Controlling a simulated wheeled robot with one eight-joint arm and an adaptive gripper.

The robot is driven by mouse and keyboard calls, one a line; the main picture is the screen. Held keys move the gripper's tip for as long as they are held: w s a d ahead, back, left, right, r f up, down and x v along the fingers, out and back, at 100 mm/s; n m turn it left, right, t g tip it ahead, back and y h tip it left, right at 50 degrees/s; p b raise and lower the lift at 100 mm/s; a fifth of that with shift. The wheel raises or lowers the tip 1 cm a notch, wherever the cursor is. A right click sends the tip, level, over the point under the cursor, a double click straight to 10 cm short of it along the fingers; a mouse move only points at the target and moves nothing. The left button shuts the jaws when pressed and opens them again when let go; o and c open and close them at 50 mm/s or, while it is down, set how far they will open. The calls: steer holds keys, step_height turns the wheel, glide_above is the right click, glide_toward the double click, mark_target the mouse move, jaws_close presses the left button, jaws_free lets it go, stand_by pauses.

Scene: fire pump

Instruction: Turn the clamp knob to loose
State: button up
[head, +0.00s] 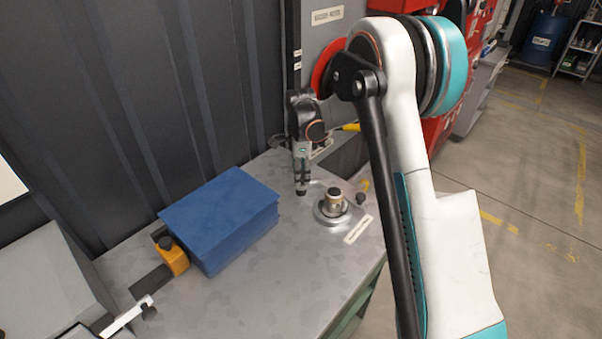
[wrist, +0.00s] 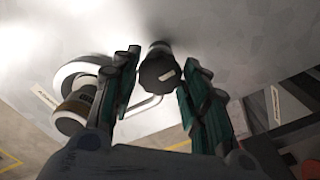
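A dark round knob (wrist: 157,72) with a white mark on its face shows between my gripper's fingers in the wrist view; it looks like the clamp knob. My gripper (wrist: 163,75) is open around it. The left finger is very near the knob's edge; a gap shows on the right. In the head view my gripper (head: 301,185) points down over the tabletop at the back, and the dark knob is hard to make out beneath it.
A blue block (head: 220,220) sits on the grey table (head: 270,300), with an orange piece (head: 172,256) at its left. A labelled panel and dark ribbed wall stand behind. A label (head: 357,229) lies near the table's right edge. The front of the table is clear.

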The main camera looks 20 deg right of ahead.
steer(key=c, duration=0.4)
steer(key=shift+o, duration=0.2)
